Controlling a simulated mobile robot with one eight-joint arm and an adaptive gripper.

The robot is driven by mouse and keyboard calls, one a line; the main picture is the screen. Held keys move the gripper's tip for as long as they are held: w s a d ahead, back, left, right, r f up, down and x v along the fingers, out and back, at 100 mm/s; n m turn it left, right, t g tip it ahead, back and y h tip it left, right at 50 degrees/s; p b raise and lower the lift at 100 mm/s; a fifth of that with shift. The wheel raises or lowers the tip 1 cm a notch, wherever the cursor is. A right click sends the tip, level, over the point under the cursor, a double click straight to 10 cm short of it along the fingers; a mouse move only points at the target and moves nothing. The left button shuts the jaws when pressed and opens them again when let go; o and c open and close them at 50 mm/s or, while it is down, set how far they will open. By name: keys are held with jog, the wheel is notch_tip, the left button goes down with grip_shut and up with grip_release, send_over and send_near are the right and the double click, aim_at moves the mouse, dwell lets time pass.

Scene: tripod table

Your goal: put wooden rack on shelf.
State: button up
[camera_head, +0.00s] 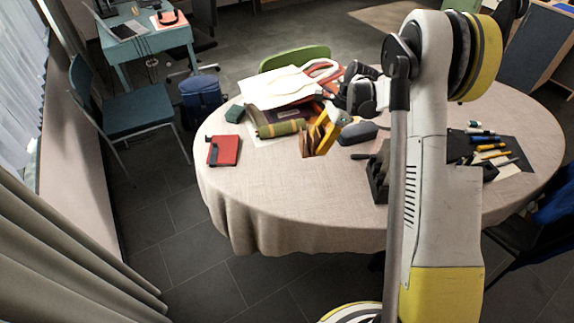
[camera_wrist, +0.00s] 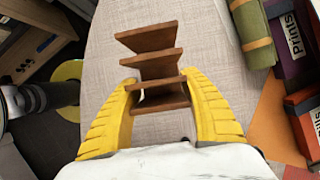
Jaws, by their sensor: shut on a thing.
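The wooden rack (camera_wrist: 150,62) is brown with several parallel slats and shows between the yellow fingers of my gripper (camera_wrist: 160,80) in the wrist view. The fingers are shut on its near part, one at each side. In the head view my gripper (camera_head: 326,131) is over the left-middle of the round table, and a brown part of the rack (camera_head: 305,146) shows beside its fingers. I cannot tell whether the rack touches the tablecloth. No shelf is clearly seen; a wood-edged cabinet (camera_head: 541,44) stands at the far right and may be one.
The cloth-covered table (camera_head: 290,205) holds a red book (camera_head: 223,151), a green roll (camera_head: 281,129), papers and boxes behind the gripper, a dark holder (camera_head: 377,180) and pens at right. Bare cloth lies at the table's front left. A blue chair (camera_head: 137,109) stands at left.

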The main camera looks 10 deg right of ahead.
jog(key=b, duration=0.3)
send_over(285, 167)
jog(key=d, duration=0.2)
jog(key=f, duration=0.6)
jog(key=shift+s+a, duration=0.1)
jog(key=shift+a, duration=0.15)
jog(key=shift+f+b, duration=0.9)
jog(key=shift+f, duration=1)
jog(key=shift+f, duration=0.15)
jog(key=o, duration=1.2)
jog(key=shift+o, duration=0.2)
